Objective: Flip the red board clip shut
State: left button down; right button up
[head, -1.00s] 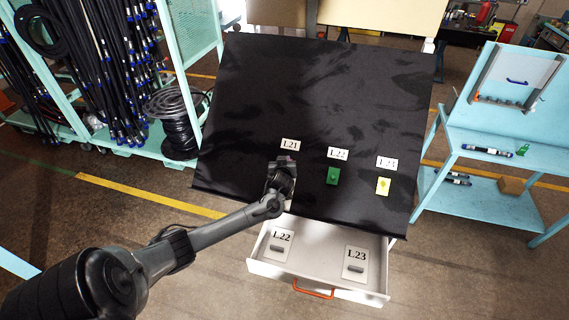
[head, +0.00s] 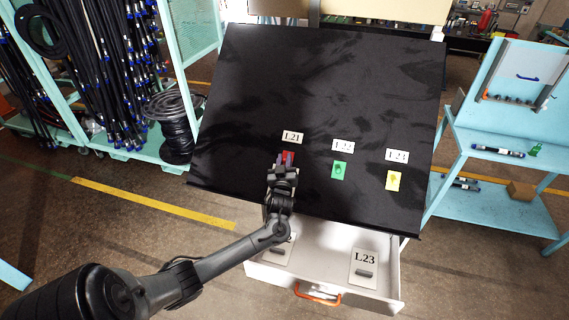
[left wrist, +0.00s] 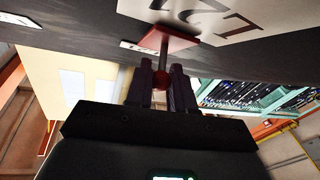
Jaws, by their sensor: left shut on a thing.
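The red board clip (head: 288,157) is on the black board, just below the L21 label (head: 292,137). In the left wrist view its red plate (left wrist: 182,39) lies on the board, and a thin grey stem runs from it to a red knob (left wrist: 161,77). My left gripper (head: 284,166) is at the clip. In the left wrist view my left gripper (left wrist: 162,84) has its fingers shut on the red knob. The fingers partly hide the clip in the head view. My right gripper is not in view.
A green clip (head: 339,170) and a yellow clip (head: 393,180) sit to the right on the board (head: 330,85). An open drawer (head: 385,299) below holds labelled plates, including L23 (head: 364,258). A blue workbench (head: 500,205) stands at right.

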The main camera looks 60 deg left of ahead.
pick_arm(q)
jog(key=shift+f, duration=0.1)
jog(key=c, duration=1)
grip_release()
jog(key=shift+a, duration=0.1)
jog(key=shift+c, duration=0.2)
jog(key=shift+s+d, duration=0.1)
jog(key=shift+d, duration=0.2)
jog(key=r+v, duration=0.1)
jog(key=v, duration=0.9)
jog(key=shift+f+b, duration=0.45)
jog(key=shift+f, duration=0.05)
jog(key=shift+s, duration=0.1)
